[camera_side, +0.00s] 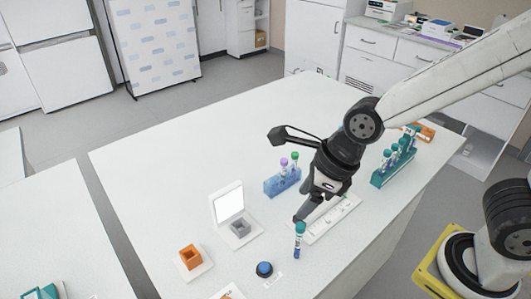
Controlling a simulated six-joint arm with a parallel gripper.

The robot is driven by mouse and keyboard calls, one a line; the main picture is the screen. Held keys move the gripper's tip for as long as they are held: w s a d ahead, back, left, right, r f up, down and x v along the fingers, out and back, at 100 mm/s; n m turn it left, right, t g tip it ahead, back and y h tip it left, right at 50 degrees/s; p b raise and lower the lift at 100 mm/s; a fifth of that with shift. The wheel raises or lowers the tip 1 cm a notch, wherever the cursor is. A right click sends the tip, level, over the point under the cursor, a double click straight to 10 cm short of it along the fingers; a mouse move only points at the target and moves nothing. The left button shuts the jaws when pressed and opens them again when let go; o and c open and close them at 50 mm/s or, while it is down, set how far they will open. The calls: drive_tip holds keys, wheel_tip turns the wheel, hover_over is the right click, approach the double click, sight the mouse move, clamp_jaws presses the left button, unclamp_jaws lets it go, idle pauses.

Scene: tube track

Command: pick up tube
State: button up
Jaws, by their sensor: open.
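A tube (298,243) with a teal cap and a dark blue lower part stands upright near the table's front edge. My gripper (306,211) is open and points down, just above and behind this tube in the side view. I cannot tell whether the tube's cap is between the fingers. More tubes (394,153) stand in a teal rack (382,180) to the right. A blue rack (272,188) left of my gripper holds tubes with purple and green caps (289,162).
A white strip with slots (340,217) lies beneath my gripper. A white box with an open lid (228,204) and grey block (240,228), an orange holder (190,257) and a blue button (264,269) are to the left. The table's back left (180,150) is clear.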

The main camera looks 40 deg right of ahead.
drive_tip(key=shift+o, duration=0.2)
drive_tip(key=shift+n, duration=0.3)
drive_tip(key=n, duration=0.4)
drive_tip(key=shift+a+f+g, duration=0.1)
drive_tip(key=shift+f+g, duration=0.05)
drive_tip(key=shift+g, duration=0.15)
drive_tip(key=n, duration=0.5)
drive_tip(key=shift+a+f+n+g+h, duration=0.1)
drive_tip(key=shift+f+n+g+h, duration=0.1)
drive_tip(key=shift+n+g+h, duration=0.15)
drive_tip(key=n, duration=0.6)
drive_tip(key=shift+a+f, duration=0.1)
drive_tip(key=shift+f, duration=0.05)
drive_tip(key=n, duration=0.4)
drive_tip(key=shift+f+g+h, duration=0.15)
drive_tip(key=shift+g+h, duration=0.1)
drive_tip(key=shift+g, duration=0.1)
drive_tip(key=n, duration=0.6)
drive_tip(key=shift+w+f, duration=0.1)
drive_tip(key=shift+f, duration=0.05)
drive_tip(key=n, duration=0.5)
drive_tip(key=shift+f+n+g+h, duration=0.15)
drive_tip(key=shift+n+g+h, duration=0.1)
drive_tip(key=shift+g+h, duration=0.15)
drive_tip(key=n, duration=0.5)
drive_tip(key=shift+f+n+g+h, duration=0.1)
drive_tip(key=shift+n+g+h, duration=0.2)
drive_tip(key=shift+n, duration=0.1)
drive_tip(key=n, duration=0.4)
drive_tip(key=shift+w+f, duration=0.1)
